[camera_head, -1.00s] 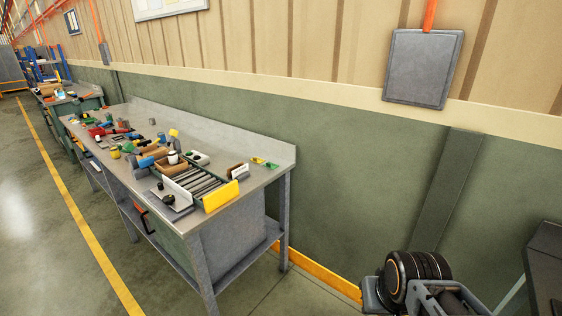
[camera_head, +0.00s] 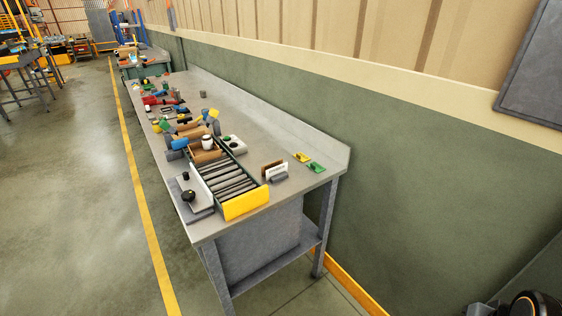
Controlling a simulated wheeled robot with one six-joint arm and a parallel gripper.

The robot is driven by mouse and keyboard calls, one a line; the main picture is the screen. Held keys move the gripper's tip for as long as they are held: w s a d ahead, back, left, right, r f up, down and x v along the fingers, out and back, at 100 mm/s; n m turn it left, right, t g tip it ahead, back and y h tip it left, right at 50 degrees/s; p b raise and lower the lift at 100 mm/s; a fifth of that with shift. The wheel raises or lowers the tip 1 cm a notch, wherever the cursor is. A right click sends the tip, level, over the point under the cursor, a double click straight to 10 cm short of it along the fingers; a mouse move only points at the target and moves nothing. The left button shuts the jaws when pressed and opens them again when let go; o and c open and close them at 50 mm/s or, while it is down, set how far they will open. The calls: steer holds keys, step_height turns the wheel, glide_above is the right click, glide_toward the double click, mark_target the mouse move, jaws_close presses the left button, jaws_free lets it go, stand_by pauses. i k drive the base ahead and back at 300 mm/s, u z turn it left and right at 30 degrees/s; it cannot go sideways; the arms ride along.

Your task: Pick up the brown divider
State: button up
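A small brown upright panel (camera_head: 270,166), which looks like the brown divider, stands on the grey workbench (camera_head: 300,190) near its right end. It is in a small grey holder (camera_head: 279,178), just behind a white panel (camera_head: 278,172) that hides part of it. My gripper is not in view. Only a dark part of my arm shows at the bottom right corner, well away from the bench.
A roller conveyor (camera_head: 228,183) with a yellow end plate (camera_head: 245,203) lies left of the holder. Green and yellow pieces (camera_head: 309,162) lie to its right. Several tools clutter the bench's far end. A wall runs behind; open floor (camera_head: 95,220) lies left.

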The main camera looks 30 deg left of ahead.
mark_target(269, 166)
steer(key=u, duration=0.45)
steer(key=i, duration=0.6)
steer(key=u, duration=1.6)
steer(key=i, duration=1.05)
steer(key=u, duration=0.5)
